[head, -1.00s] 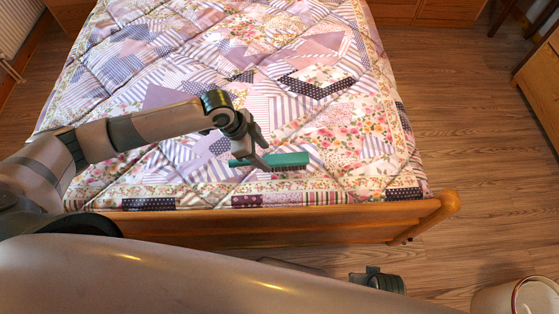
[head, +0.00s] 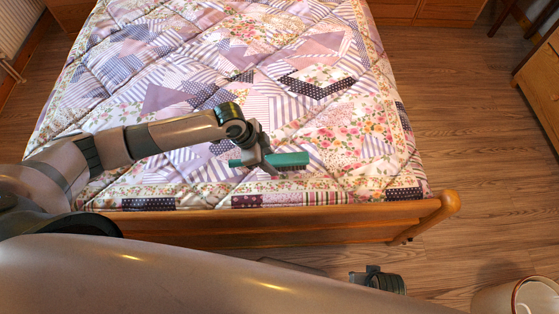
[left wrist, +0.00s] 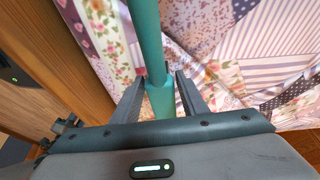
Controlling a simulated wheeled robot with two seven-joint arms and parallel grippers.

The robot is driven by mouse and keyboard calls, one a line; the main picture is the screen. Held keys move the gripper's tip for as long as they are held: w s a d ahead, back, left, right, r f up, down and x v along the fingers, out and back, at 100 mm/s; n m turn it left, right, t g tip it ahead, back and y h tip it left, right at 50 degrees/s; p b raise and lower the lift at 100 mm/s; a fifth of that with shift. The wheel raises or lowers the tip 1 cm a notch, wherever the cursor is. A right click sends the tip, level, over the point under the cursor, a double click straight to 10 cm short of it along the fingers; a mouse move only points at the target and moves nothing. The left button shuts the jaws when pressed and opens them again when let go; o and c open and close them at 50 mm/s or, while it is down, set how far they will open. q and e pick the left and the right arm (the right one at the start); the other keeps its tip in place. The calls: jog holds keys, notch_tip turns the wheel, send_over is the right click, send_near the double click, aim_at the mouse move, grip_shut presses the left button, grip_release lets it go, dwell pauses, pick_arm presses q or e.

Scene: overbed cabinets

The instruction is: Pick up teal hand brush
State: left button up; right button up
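The teal hand brush (head: 291,160) lies on the quilt near the foot of the bed, its bristle head to the right and its handle to the left. My left gripper (head: 270,168) is down at the handle, with its fingers on either side of it. In the left wrist view the teal handle (left wrist: 148,35) runs between the two fingers of the left gripper (left wrist: 160,85), which stand apart with small gaps beside it. The gripper hides part of the handle in the head view.
The patchwork quilt (head: 200,70) covers the bed. The wooden footboard (head: 300,222) runs along its near edge, close below the brush, with a rounded post at the right. A pale bin (head: 510,297) stands at the lower right.

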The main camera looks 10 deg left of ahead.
aim_at(274, 159)
pick_arm(q)
jog(key=c, duration=0.8)
jog(key=shift+o, duration=0.2)
jog(key=shift+r, duration=0.85)
notch_tip(274, 159, up, 2)
jog(key=shift+r, duration=0.25)
jog(key=s+d+r, duration=0.2)
jog(key=d+r, duration=0.5)
jog(key=d, duration=0.4)
jog(key=shift+s+d, duration=0.2)
jog(key=shift+s, duration=0.15)
